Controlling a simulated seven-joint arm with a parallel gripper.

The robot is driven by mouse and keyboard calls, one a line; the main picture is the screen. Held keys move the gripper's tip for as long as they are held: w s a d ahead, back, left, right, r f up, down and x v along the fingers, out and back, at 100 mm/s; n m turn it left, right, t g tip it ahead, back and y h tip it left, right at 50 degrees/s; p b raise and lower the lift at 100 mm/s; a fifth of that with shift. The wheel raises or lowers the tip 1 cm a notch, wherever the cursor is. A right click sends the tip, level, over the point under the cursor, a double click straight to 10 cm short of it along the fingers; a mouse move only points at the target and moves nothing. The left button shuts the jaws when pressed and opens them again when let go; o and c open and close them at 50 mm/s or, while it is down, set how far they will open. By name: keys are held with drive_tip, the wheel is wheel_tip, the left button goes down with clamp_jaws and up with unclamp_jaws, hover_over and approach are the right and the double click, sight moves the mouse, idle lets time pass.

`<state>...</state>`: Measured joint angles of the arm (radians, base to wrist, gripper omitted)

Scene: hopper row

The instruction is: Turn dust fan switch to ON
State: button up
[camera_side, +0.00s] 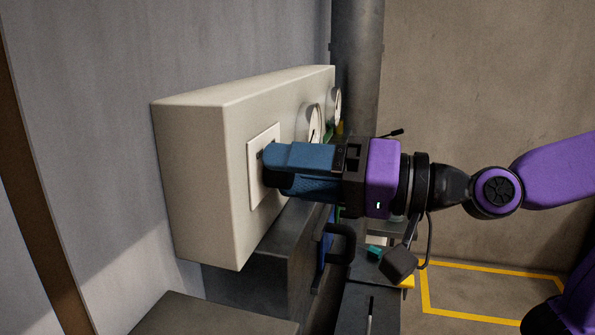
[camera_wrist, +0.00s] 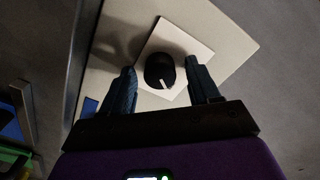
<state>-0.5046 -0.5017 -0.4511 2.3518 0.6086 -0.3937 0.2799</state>
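The switch is a round black knob (camera_wrist: 160,68) with a white pointer mark, on a white square plate (camera_wrist: 186,40). In the wrist view the pointer mark faces down toward my gripper's base. The plate (camera_side: 256,193) also shows in the side view, on the front of a cream box (camera_side: 190,190). There the knob is hidden behind my fingers. My gripper (camera_wrist: 163,78) has its two blue fingers apart, one on each side of the knob. In the side view my gripper (camera_side: 272,166) reaches the plate, with its fingertips very close to it. I cannot tell whether the fingers touch the knob.
Two round gauges (camera_side: 315,124) sit further along the box front. A grey pipe (camera_side: 357,60) stands behind the box. Dark grey blocks and a black handle (camera_side: 340,243) lie below my gripper. Yellow floor lines (camera_side: 480,317) mark open floor at the right.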

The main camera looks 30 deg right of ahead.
drive_tip(key=shift+s+d, duration=0.1)
drive_tip(key=v, duration=1.7)
idle(0.4)
drive_tip(key=shift+r, duration=0.1)
idle(0.5)
drive_tip(key=w+d+f+n+g+h, duration=0.2)
drive_tip(key=f+n+g, duration=0.15)
drive_tip(key=f, duration=0.35)
drive_tip(key=w+d+f+n+g+h, duration=0.1)
drive_tip(key=d+f+n+g+h, duration=0.15)
drive_tip(key=f+g, duration=0.3)
drive_tip(key=s+d+f+n+g+h, duration=0.3)
drive_tip(key=s+d+f+n+h, duration=0.4)
drive_tip(key=d+f, duration=0.5)
drive_tip(key=shift+s+f+g+h, duration=0.3)
drive_tip(key=shift+s+f+h, duration=0.15)
drive_tip(key=shift+s+f, duration=0.35)
drive_tip(key=shift+r, duration=0.1)
idle(0.3)
